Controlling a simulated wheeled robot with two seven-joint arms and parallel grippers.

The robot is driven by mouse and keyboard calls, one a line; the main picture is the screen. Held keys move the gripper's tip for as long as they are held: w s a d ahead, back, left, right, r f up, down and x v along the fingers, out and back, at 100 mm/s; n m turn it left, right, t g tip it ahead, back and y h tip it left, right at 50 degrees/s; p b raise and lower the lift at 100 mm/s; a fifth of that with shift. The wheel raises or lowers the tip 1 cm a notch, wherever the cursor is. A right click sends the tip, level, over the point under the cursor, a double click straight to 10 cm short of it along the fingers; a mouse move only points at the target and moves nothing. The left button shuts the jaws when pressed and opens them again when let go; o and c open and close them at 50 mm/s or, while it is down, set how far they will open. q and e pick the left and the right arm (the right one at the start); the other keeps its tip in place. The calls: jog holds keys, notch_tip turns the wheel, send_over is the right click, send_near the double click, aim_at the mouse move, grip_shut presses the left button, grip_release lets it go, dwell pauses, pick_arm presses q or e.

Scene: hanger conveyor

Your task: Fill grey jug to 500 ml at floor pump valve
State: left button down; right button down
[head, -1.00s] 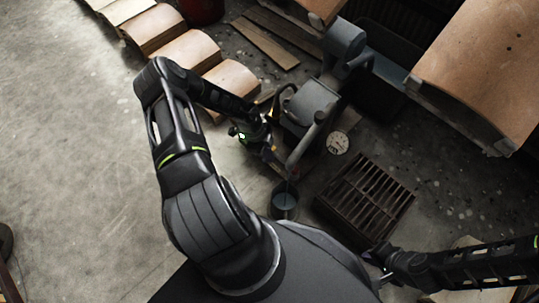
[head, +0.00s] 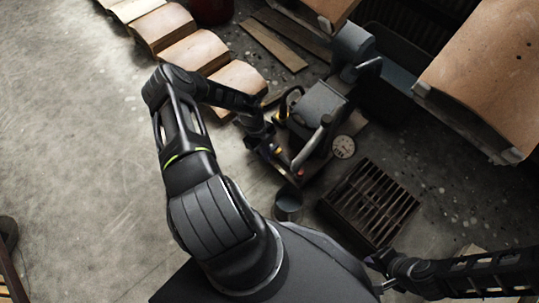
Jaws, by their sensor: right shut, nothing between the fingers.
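The grey jug (head: 288,204) stands upright on the floor just below the spout, close to my body's edge. Its round mouth faces up; the liquid level cannot be read. The floor pump (head: 320,104) is a dark grey machine with a slanting spout pipe (head: 314,142). My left gripper (head: 288,168) is at the pump's near side, beside the spout's lower end and above the jug. Its fingers blend with dark valve parts, so its jaws are unclear. My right gripper (head: 376,262) is shut and empty, low at the right, away from the jug.
A round white dial (head: 343,147) lies beside the pump. A slatted metal grate (head: 369,203) is right of the jug. Curved brown panels (head: 195,51) line the upper left, and a large one (head: 490,75) fills the upper right.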

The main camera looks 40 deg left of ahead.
pick_arm(q)
jog(key=shift+a, duration=0.1)
pick_arm(e)
jog(key=shift+r, duration=0.1)
dwell(0.3)
pick_arm(q)
jog(key=shift+w+d, duration=0.5)
jog(key=shift+d, duration=0.15)
pick_arm(e)
jog(key=shift+r, duration=0.1)
